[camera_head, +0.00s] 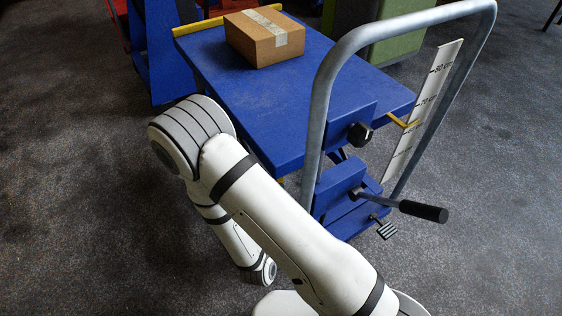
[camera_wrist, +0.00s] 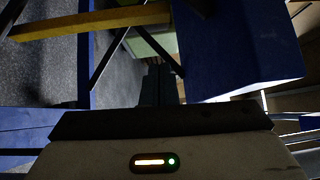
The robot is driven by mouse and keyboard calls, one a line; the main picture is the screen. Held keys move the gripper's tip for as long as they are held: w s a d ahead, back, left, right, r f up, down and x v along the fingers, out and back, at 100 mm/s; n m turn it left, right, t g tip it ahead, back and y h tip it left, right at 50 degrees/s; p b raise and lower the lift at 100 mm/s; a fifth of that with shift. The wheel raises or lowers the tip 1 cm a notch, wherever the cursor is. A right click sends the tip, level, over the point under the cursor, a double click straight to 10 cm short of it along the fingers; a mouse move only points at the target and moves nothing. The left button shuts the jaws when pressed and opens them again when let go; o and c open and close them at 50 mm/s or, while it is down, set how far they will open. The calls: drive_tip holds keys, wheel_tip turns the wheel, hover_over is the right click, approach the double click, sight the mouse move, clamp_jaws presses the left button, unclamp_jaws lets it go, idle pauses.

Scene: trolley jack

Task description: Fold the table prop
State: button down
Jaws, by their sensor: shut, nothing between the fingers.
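The blue lift table (camera_head: 285,125) of the trolley stands level in the head view, its top raised above the base. A yellow bar (camera_wrist: 90,20) crosses the upper left of the wrist view near dark struts; it may be the table prop, but I cannot tell for sure. My gripper (camera_wrist: 159,82) shows as two dark fingers, shut and empty, pointing in among the blue parts and struts. The bar lies up and left of the fingertips, apart from them in the picture. In the head view my arm hides my gripper and most of the table's underside.
A cardboard box (camera_head: 264,36) sits on the table top. A grey tubular handle (camera_head: 321,95) arches over the near end. A black lever (camera_head: 422,211) and a pedal (camera_head: 386,230) stick out below. A white height scale (camera_head: 424,108) stands at right. Open floor lies right.

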drive_tip(key=w+b, duration=0.4)
drive_tip(key=w, duration=0.9)
drive_tip(key=shift+a+r, duration=0.2)
drive_tip(key=shift+r, duration=0.1)
